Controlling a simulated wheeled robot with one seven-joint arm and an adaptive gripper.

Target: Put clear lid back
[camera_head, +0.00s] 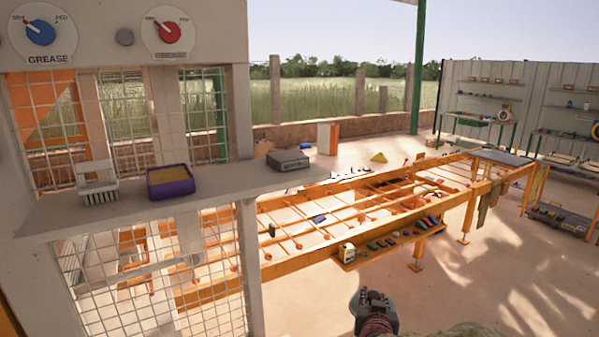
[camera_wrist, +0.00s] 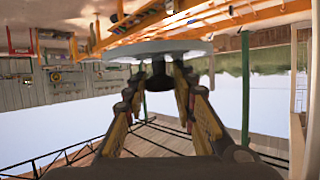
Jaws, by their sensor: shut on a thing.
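The clear lid is a pale, see-through disc (camera_wrist: 150,47) with a dark knob (camera_wrist: 159,76) in the wrist view. My gripper (camera_wrist: 160,84) is shut on the knob, one finger on each side. In the head view my gripper (camera_head: 375,298) is at the bottom, right of centre, above the open floor. I cannot make out which container the lid belongs to.
A grey shelf (camera_head: 222,186) on the left holds a brush (camera_head: 97,183), a purple tub (camera_head: 170,181) with yellow contents and a grey box (camera_head: 288,160). An orange roller frame (camera_head: 290,268) and its side tray (camera_head: 390,243) of blocks stand beyond my gripper.

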